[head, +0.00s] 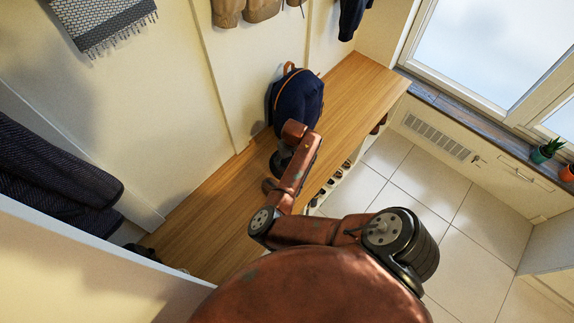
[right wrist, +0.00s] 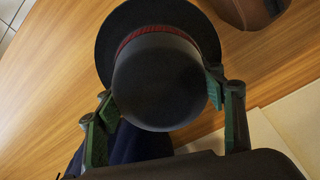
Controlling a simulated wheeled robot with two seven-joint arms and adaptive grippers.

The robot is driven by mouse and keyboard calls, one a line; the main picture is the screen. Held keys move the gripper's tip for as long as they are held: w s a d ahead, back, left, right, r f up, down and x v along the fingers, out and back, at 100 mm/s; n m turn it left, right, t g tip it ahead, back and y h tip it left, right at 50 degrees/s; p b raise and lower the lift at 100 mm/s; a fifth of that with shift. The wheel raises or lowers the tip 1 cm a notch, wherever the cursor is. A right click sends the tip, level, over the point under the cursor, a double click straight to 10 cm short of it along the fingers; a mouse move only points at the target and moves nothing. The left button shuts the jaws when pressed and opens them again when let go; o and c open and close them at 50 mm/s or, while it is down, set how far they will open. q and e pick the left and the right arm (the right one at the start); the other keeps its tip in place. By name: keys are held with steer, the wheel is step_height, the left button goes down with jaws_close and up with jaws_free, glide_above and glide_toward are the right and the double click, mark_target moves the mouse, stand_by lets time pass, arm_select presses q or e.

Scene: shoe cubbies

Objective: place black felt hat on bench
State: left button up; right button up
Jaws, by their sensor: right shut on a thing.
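The black felt hat (right wrist: 155,75) with a dark red band shows in the right wrist view, crown toward the camera and brim beyond. My right gripper (right wrist: 160,88) is shut on it, with green-padded fingers on opposite sides of the crown. The wooden bench (head: 205,215) runs diagonally along the wall in the head view. Its surface lies behind the hat in the wrist view (right wrist: 50,75). In the head view my right arm reaches over the bench and largely hides the hat. I cannot tell whether the brim touches the wood. My left gripper is out of view.
A navy backpack (head: 298,98) stands on the bench close beside my right wrist. Shoes (head: 340,175) sit in cubbies under the bench. Dark coats (head: 50,170) hang at left.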

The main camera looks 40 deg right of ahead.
step_height(320, 180, down, 4)
steer(key=shift+b, duration=0.65)
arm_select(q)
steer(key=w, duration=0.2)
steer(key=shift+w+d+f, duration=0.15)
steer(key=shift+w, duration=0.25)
arm_select(e)
steer(key=shift+f, duration=0.15)
steer(key=shift+f, duration=0.1)
steer(key=shift+f, duration=0.1)
steer(key=o, duration=0.9)
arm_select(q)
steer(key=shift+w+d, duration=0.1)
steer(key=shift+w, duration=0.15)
arm_select(e)
steer(key=o, duration=0.4)
steer(key=shift+c, duration=0.2)
